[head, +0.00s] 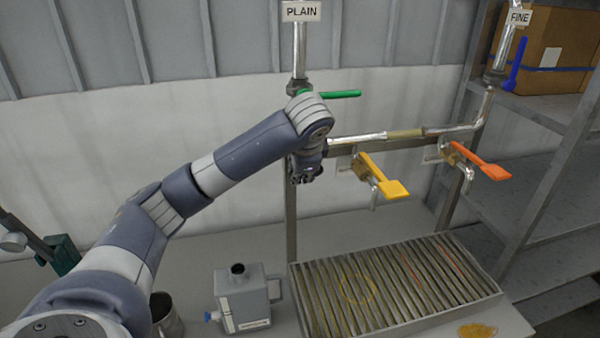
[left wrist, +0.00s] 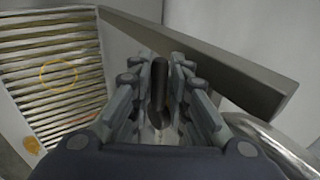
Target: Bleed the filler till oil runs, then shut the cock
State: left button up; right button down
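The PLAIN pipe (head: 299,55) carries a green lever (head: 335,93), pointing right. The FINE pipe (head: 487,105) carries a blue lever (head: 516,66). A yellow lever (head: 385,178) and an orange lever (head: 478,162) sit on spouts below the cross pipe (head: 405,135). My left gripper (head: 304,176) is at the left end of this pipework, pointing down. In the left wrist view, a dark rod (left wrist: 159,82) stands between its fingers. I cannot tell whether the fingers touch it. My arm hides that end of the pipework. My right gripper is out of view.
A slatted drip tray (head: 296,275) lies on the bench, with a yellow ring mark on its slats. A grey can (head: 243,300) and a metal cup (head: 166,318) stand left of it. A yellow patch (head: 478,330) lies at front right. Shelves (head: 550,115) hold a carton.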

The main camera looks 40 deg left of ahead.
pick_arm(q)
jog(key=shift+o, duration=0.8)
jog(key=shift+r, duration=0.15)
jog(key=v, duration=0.7)
jog(key=shift+s+d+r, duration=0.15)
jog(key=shift+d+r, duration=0.05)
jog(key=shift+d, duration=0.05)
jog(key=shift+s, duration=0.1)
jog(key=s+d+r, duration=0.2)
jog(key=s+d, duration=0.1)
jog(key=s, duration=0.2)
dwell(0.4)
dwell(0.5)
